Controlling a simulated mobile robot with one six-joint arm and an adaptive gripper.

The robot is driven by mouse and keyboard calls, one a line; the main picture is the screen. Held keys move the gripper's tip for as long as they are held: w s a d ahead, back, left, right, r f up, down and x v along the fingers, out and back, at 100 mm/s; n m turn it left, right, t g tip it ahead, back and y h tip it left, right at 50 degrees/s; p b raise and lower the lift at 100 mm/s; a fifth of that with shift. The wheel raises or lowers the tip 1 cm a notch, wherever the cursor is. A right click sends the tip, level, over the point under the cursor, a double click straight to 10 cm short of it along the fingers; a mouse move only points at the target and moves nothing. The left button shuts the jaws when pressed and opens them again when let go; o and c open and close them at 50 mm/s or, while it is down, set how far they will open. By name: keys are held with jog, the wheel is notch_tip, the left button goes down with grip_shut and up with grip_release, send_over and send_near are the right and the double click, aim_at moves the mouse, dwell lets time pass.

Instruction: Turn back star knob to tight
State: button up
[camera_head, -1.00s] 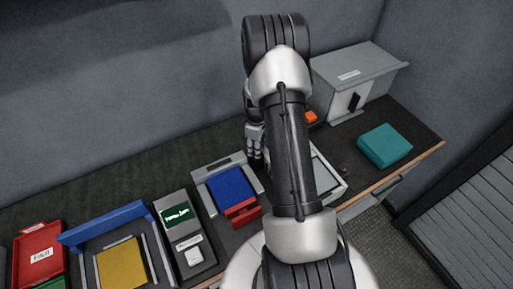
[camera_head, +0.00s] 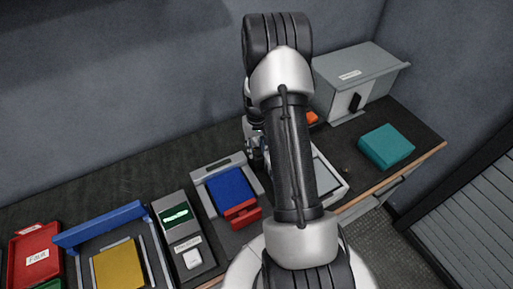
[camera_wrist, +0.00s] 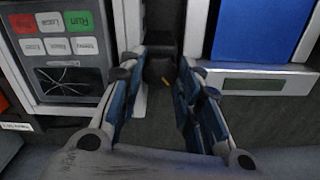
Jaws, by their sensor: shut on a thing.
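A dark knob (camera_wrist: 160,70) with a small yellow mark shows between my fingers in the wrist view. It sits in the dark gap between a button panel and the holder of a blue block. My gripper (camera_wrist: 161,78) is shut on this knob, one blue-padded finger on each side. The knob's lower part and star shape are hard to make out. In the head view my gripper (camera_head: 256,152) is partly behind my arm, and the knob is hidden there.
The button panel (camera_wrist: 66,32) is close on the left in the wrist view. The blue block (camera_head: 231,188) lies in a grey holder. A grey cabinet (camera_head: 338,92) and teal block (camera_head: 386,146) stand right. A yellow block (camera_head: 118,265) and red tray (camera_head: 37,238) are left.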

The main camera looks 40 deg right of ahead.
aim_at(256, 150)
jog(key=m, duration=0.4)
jog(key=shift+m+b, duration=0.35)
jog(key=shift+m, duration=1.45)
jog(key=shift+c, duration=0.2)
jog(key=o, duration=1.1)
jog(key=shift+r, duration=0.1)
notch_tip(256, 150, up, 12)
jog(key=shift+f, duration=0.1)
